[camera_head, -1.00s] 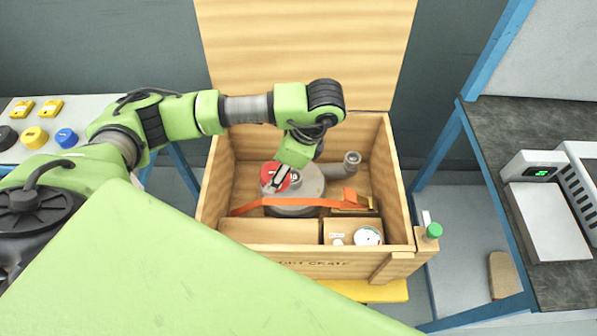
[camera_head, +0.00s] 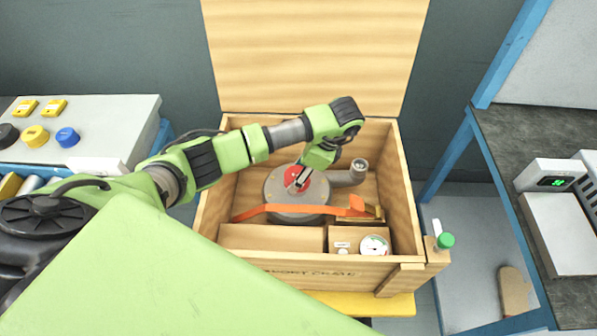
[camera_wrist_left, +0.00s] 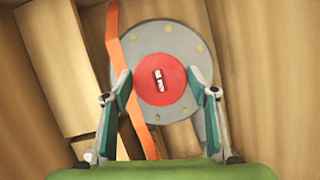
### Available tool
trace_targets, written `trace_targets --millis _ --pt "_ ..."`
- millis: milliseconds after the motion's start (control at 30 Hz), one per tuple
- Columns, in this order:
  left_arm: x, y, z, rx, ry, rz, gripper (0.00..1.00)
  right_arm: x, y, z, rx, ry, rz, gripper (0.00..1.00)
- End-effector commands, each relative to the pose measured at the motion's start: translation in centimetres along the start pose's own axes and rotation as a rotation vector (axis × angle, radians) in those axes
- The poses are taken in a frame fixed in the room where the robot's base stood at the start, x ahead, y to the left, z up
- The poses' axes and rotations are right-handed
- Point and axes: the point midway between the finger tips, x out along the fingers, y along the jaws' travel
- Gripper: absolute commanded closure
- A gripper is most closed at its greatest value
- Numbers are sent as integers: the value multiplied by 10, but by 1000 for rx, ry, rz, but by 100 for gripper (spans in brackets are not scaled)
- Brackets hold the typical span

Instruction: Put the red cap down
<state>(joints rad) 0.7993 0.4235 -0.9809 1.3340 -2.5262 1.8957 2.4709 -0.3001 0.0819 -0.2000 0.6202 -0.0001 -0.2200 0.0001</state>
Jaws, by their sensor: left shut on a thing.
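The red cap (camera_head: 319,187) is a flat round disc with a white label, also clear in the left wrist view (camera_wrist_left: 160,96). My left gripper (camera_head: 299,185) is shut on it; in the left wrist view its two fingers (camera_wrist_left: 163,82) press on opposite sides of the rim. The cap is over the round grey blower housing (camera_head: 279,186), which lies inside the open wooden crate (camera_head: 208,200). I cannot tell whether the cap touches the housing. In the left wrist view the housing (camera_wrist_left: 178,38) spreads out behind the cap. My right gripper is out of view.
An orange strap (camera_head: 255,212) crosses the crate beside the housing. A grey outlet pipe (camera_head: 358,166) stands at its right. A round white gauge (camera_head: 374,246) sits in a front compartment. The crate walls and raised lid (camera_head: 315,60) bound the space. A green-capped bottle (camera_head: 445,241) is outside, right.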

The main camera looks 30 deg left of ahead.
Motion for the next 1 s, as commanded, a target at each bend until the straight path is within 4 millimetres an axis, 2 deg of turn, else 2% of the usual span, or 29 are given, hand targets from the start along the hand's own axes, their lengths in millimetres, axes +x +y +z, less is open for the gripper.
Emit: trace_targets --millis 667,700,767,1000 --pt "11 0 -5 0 0 -1 64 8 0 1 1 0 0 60" --pt "11 0 -5 0 0 -1 42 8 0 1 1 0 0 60" --pt "11 0 -5 0 0 -1 30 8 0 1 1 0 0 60" --pt "11 0 -5 0 0 -1 30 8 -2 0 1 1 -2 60"
